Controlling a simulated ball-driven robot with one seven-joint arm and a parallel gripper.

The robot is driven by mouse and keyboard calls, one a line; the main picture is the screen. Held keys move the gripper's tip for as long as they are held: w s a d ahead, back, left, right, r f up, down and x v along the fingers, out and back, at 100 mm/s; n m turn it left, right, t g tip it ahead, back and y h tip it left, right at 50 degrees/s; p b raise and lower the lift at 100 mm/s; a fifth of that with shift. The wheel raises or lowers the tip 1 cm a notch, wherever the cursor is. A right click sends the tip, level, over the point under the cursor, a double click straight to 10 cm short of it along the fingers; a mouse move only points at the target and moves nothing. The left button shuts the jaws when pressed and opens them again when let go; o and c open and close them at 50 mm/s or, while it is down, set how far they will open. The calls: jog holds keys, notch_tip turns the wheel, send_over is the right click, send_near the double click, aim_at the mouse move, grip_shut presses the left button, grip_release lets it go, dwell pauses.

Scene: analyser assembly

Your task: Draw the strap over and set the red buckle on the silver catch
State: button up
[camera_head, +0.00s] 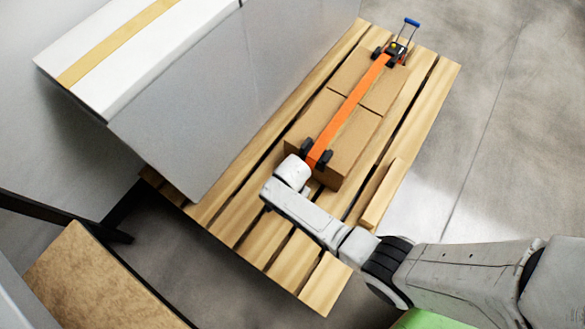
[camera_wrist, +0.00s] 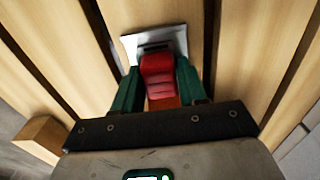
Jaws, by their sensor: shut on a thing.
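The orange strap (camera_head: 348,108) runs taut over two cardboard boxes (camera_head: 328,112) to my gripper (camera_head: 317,156). In the wrist view, my gripper (camera_wrist: 160,84) is shut on the red buckle (camera_wrist: 158,70), with a green finger on each side. Orange strap shows just below the buckle there. The silver catch (camera_wrist: 180,38) is a bright plate on the pallet boards, just beyond the buckle. The buckle's far end overlaps the catch's near part in this view; I cannot tell whether they touch. The head view hides buckle and catch behind my gripper.
The boxes lie on a slatted wooden pallet (camera_head: 235,228). A ratchet with a blue handle (camera_head: 411,22) holds the strap's far end. A large grey and white cabinet (camera_head: 215,85) stands on the left. A loose wooden block (camera_head: 381,194) lies near my arm.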

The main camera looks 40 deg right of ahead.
jog(key=o, duration=1.2)
jog(key=shift+r, duration=0.1)
jog(key=shift+r+p, duration=3.45)
jog(key=shift+p, duration=0.15)
